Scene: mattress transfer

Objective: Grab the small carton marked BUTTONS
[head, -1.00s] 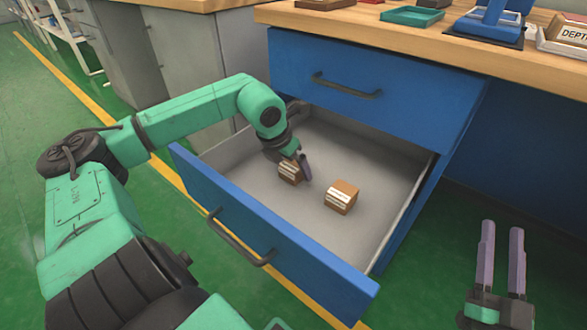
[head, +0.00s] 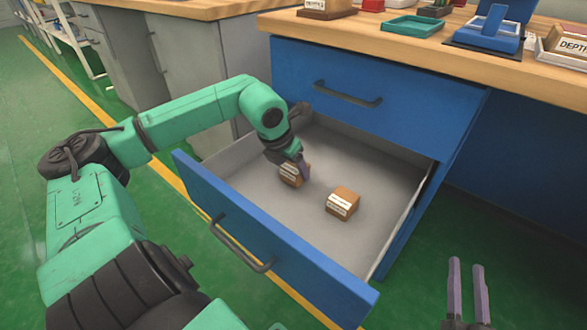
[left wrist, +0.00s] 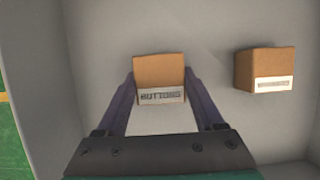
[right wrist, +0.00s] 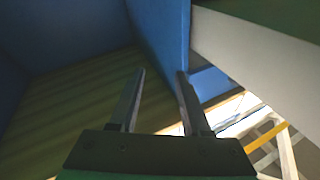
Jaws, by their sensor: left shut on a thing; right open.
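The small brown carton marked BUTTONS (left wrist: 160,72) sits between the two fingers of my left gripper (left wrist: 160,90) in the left wrist view. The label faces the wrist camera. My left gripper is shut on this carton, with a finger against each side. In the head view the carton (head: 291,175) is at the left inside the open drawer, partly hidden by the gripper (head: 302,168). I cannot tell whether it touches the drawer floor. My right gripper (head: 468,290) is open and empty at the lower right, outside the drawer.
A second brown carton (head: 343,202) stands in the drawer to the right; its label is too small to read. The blue drawer (head: 275,240) is pulled open below a shut one (head: 375,95). The worktop (head: 400,45) above holds a green tray (head: 414,26) and other items.

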